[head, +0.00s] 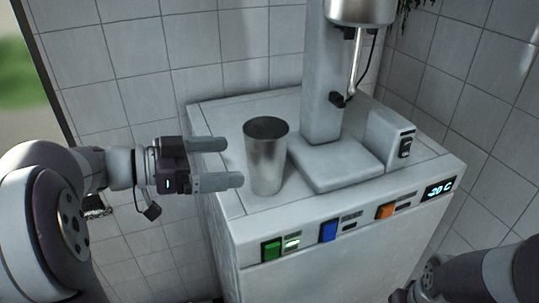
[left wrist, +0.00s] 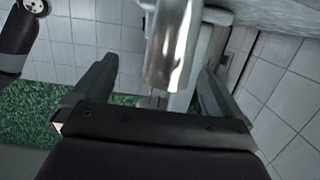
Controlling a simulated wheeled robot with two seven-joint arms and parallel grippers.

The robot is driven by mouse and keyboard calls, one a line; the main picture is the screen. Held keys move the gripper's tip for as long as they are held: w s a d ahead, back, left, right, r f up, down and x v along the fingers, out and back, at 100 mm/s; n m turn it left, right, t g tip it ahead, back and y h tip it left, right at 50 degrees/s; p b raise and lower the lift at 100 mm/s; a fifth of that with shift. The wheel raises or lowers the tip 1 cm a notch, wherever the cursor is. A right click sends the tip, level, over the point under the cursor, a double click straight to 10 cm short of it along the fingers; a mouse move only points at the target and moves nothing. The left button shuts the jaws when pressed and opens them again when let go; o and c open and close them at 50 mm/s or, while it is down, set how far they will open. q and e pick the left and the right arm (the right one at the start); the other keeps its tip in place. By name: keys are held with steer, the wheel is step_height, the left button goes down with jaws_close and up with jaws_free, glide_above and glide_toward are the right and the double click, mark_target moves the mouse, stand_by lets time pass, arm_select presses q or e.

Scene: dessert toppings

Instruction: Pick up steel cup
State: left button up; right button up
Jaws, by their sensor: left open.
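The steel cup (head: 265,160) stands upright on the left part of the white machine's top. My left gripper (head: 228,163) is open just left of the cup, with its fingers pointing at it. The cup does not look gripped. In the left wrist view the shiny cup (left wrist: 172,48) shows ahead, in the gap between the two open fingers of my left gripper (left wrist: 152,88). My right arm (head: 470,275) shows at the lower right of the head view, and its fingers cannot be made out.
The white machine (head: 315,235) has green, blue and orange switches and a display on its front. A mixer column (head: 325,85) and its base (head: 335,165) stand right of the cup. Tiled walls (head: 230,45) close off the back and right.

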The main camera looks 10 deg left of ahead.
mark_target(266, 152)
arm_select(q)
steer(key=w+d, duration=0.1)
steer(key=w+d+f, duration=0.1)
steer(key=w, duration=0.1)
steer(key=w+d+p, duration=0.1)
steer(key=shift+w+f, duration=0.15)
steer(key=shift+w, duration=0.2)
steer(key=p+x, duration=0.1)
steer(key=x, duration=0.3)
steer(key=shift+s+d+p, duration=0.2)
steer(key=shift+s+p, duration=0.05)
steer(key=shift+p, duration=0.1)
steer(key=shift+d, duration=0.15)
steer(key=shift+w, duration=0.35)
steer(key=c, duration=1.2)
steer(key=shift+s, duration=0.2)
arm_select(e)
steer(key=r, duration=0.1)
steer(key=w+r, duration=0.1)
steer(key=r, duration=0.1)
steer(key=shift+w, duration=0.2)
steer(key=shift+a+f, duration=0.1)
